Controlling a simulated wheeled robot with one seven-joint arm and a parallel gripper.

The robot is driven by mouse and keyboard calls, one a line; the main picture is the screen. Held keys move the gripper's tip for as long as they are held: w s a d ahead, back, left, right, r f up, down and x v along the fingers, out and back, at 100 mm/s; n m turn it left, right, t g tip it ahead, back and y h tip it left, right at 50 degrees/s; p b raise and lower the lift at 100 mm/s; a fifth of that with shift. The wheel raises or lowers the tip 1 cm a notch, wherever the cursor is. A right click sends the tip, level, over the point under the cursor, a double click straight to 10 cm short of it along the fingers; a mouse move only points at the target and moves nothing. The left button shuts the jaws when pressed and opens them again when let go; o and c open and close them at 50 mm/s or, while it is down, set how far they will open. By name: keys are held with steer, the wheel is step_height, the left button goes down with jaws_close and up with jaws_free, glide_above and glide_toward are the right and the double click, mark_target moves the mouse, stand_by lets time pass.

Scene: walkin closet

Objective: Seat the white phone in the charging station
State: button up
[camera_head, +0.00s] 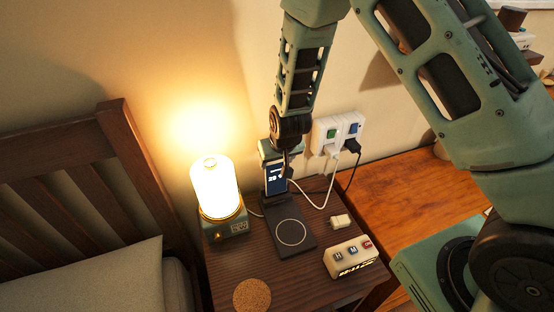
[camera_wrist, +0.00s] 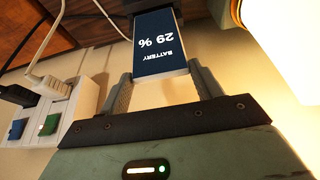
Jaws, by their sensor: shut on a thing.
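The phone (camera_head: 274,178) is upright in my gripper (camera_head: 275,165), just above or at the rear stand of the charging station. Its lit screen faces the head camera. The charging station (camera_head: 291,240) is a dark pad with a pale ring on the nightstand. I cannot tell whether the phone's lower edge touches the stand. The phone's back is hidden.
A glowing lamp (camera_head: 216,188) stands close on the left. A wall outlet (camera_head: 338,131) with plugs and cables is behind on the right. A small white adapter (camera_head: 340,222), a button box (camera_head: 351,257) and a cork coaster (camera_head: 252,295) sit on the nightstand (camera_head: 235,264).

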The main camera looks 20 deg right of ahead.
mark_target(277, 168)
steer(key=shift+f, duration=0.35)
steer(key=shift+f+b, duration=1.1)
steer(key=shift+f, duration=0.2)
stand_by(0.9)
steer(key=o, duration=1.4)
steer(key=shift+r, duration=0.15)
steer(key=shift+r+p, duration=2.05)
steer(key=shift+r, duration=0.35)
